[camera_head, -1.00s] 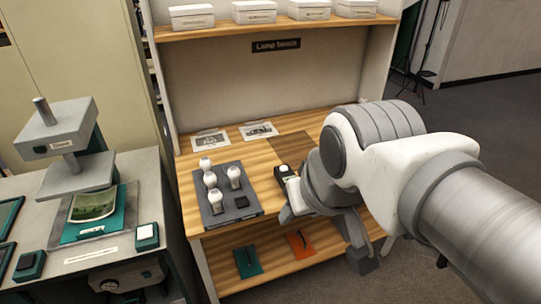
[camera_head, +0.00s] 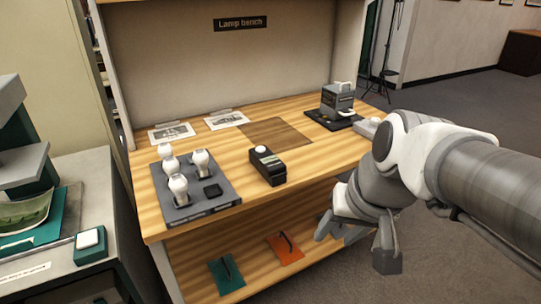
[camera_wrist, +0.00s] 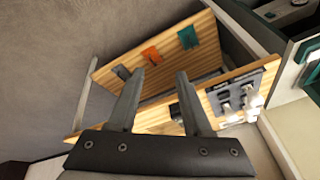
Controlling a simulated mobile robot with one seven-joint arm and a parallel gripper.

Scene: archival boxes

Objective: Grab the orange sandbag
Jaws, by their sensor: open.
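The orange sandbag (camera_head: 285,249) lies flat on the lower shelf of the lamp bench, with a dark strap across its top. It also shows in the wrist view (camera_wrist: 150,54), beyond my fingertips and slightly left of the gap between them. My gripper (camera_head: 352,243) is open and empty. It is to the right of the orange sandbag in the head view, by the bench's front right side, apart from the bag. In the wrist view both fingers (camera_wrist: 160,76) stand wide apart.
A teal sandbag (camera_head: 226,274) lies left of the orange one; a grey one (camera_wrist: 121,72) lies on its other side. The bench top (camera_head: 325,150) overhangs the shelf and carries a bulb tray (camera_head: 215,203), a black device (camera_head: 267,166) and a grey lamp unit (camera_head: 337,98).

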